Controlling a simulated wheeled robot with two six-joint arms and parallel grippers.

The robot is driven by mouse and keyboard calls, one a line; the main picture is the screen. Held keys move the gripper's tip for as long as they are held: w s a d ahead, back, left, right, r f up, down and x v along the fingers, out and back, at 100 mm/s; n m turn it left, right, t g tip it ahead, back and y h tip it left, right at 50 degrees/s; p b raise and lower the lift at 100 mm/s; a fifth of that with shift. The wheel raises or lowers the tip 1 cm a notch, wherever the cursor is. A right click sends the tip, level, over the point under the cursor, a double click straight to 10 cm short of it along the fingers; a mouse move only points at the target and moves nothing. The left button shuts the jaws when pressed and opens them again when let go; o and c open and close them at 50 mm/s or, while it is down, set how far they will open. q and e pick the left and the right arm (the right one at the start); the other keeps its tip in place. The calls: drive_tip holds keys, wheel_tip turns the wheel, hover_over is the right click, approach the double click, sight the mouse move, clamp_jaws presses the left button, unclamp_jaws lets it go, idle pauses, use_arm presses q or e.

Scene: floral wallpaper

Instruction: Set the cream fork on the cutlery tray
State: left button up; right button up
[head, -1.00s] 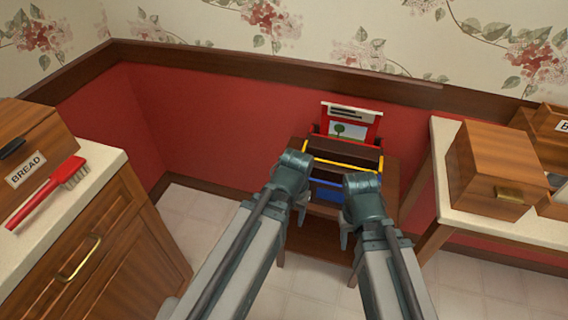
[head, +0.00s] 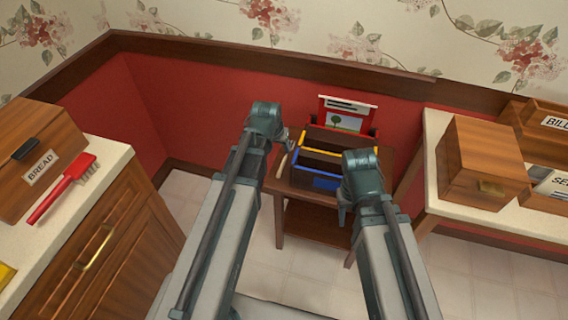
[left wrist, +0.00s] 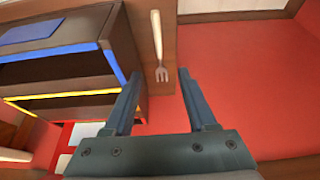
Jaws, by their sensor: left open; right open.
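The cream fork (left wrist: 158,48) lies on the brown top of a small table, beside the cutlery tray (left wrist: 108,62) and apart from it. In the head view a pale sliver of the fork (head: 282,166) shows left of the tray. The brown tray (head: 318,181) has compartments edged in blue, yellow and red. My left gripper (left wrist: 157,82) is open and empty, with the fork's tines near the gap between its fingertips. In the head view my left gripper (head: 266,135) is above the table's left side. My right gripper (head: 345,202) is open at the table's front right.
A red-framed picture card (head: 345,115) stands behind the tray. A counter at left holds a bread box (head: 38,160) and a red brush (head: 62,188). A counter at right holds a wooden box (head: 480,165) and labelled bins (head: 548,125). Red wall panelling is close behind the table.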

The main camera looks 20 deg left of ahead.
use_arm(q)
drive_tip(key=b, duration=0.6)
hover_over(284, 161)
drive_tip(key=s, duration=0.2)
drive_tip(key=f, duration=0.6)
drive_tip(key=shift+s+a+f, duration=0.1)
drive_tip(key=shift+a+f, duration=0.15)
drive_tip(key=shift+f, duration=0.1)
drive_tip(key=shift+r, duration=0.1)
drive_tip(key=b+x, duration=0.4)
drive_tip(key=x, duration=0.1)
drive_tip(key=shift+s+d, duration=0.1)
drive_tip(key=shift+f+b, duration=0.3)
drive_tip(key=shift+b, duration=0.15)
clamp_jaws()
